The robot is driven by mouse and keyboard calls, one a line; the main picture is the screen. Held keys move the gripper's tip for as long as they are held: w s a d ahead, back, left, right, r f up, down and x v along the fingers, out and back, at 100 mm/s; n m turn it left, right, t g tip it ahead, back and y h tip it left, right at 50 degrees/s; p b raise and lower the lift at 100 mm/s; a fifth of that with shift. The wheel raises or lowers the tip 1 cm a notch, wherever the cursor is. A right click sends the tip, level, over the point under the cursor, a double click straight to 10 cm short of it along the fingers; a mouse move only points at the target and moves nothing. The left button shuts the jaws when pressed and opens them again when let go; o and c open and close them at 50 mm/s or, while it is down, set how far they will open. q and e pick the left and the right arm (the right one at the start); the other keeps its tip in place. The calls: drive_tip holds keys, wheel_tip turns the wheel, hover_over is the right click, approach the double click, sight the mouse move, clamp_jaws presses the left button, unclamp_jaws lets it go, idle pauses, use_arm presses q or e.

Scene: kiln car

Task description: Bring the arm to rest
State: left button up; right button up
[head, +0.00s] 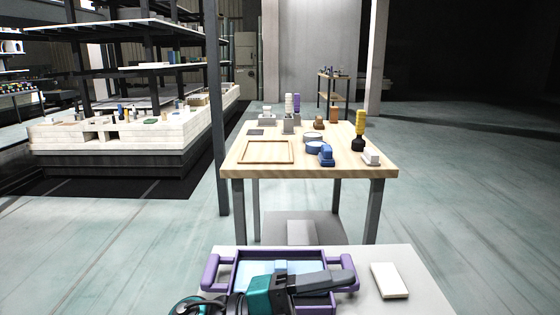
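One of my arms, with a black and teal wrist, comes in at the bottom edge from the left, so I take it as my left. Its gripper (325,283) points right and lies over a purple tray (222,265) with handles at both sides. I cannot tell whether its fingers are open or shut, or whether it touches the tray. A light blue piece (281,266) shows in the tray behind the wrist; the arm hides much of the tray's front. My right gripper is not in view.
The tray stands on a pale grey top (415,262) beside a white block (390,280). Beyond is a wooden table (290,170) with a wooden frame (265,152), a blue item (326,155) and a yellow-handled brush (359,130). A dark post (217,120) stands left of it. Floor at right is clear.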

use_arm(q)
drive_tip(key=w+a+f+n+t+y, duration=0.3)
drive_tip(key=a+f+n+t+y, duration=0.25)
drive_tip(key=n+t, duration=0.5)
drive_tip(key=w+a+f+n+t+y, duration=0.35)
drive_tip(key=a+n+t+y, duration=0.3)
drive_tip(key=n, duration=0.65)
drive_tip(key=s+a+f+n+g+y, duration=0.3)
drive_tip(key=s+a+f, duration=0.25)
drive_tip(key=f, duration=0.35)
drive_tip(key=s+a+f+n+g+y, duration=0.2)
drive_tip(key=s+a+f+n+g, duration=0.15)
drive_tip(key=s+f, duration=0.4)
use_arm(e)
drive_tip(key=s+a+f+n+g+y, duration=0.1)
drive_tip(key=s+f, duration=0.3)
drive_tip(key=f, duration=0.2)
use_arm(q)
drive_tip(key=a+r+y+p, duration=0.1)
drive_tip(key=a+r+p, duration=0.3)
drive_tip(key=r+p, duration=0.9)
drive_tip(key=p, duration=0.6)
drive_tip(key=shift+s+y, duration=0.2)
drive_tip(key=shift+y, duration=0.1)
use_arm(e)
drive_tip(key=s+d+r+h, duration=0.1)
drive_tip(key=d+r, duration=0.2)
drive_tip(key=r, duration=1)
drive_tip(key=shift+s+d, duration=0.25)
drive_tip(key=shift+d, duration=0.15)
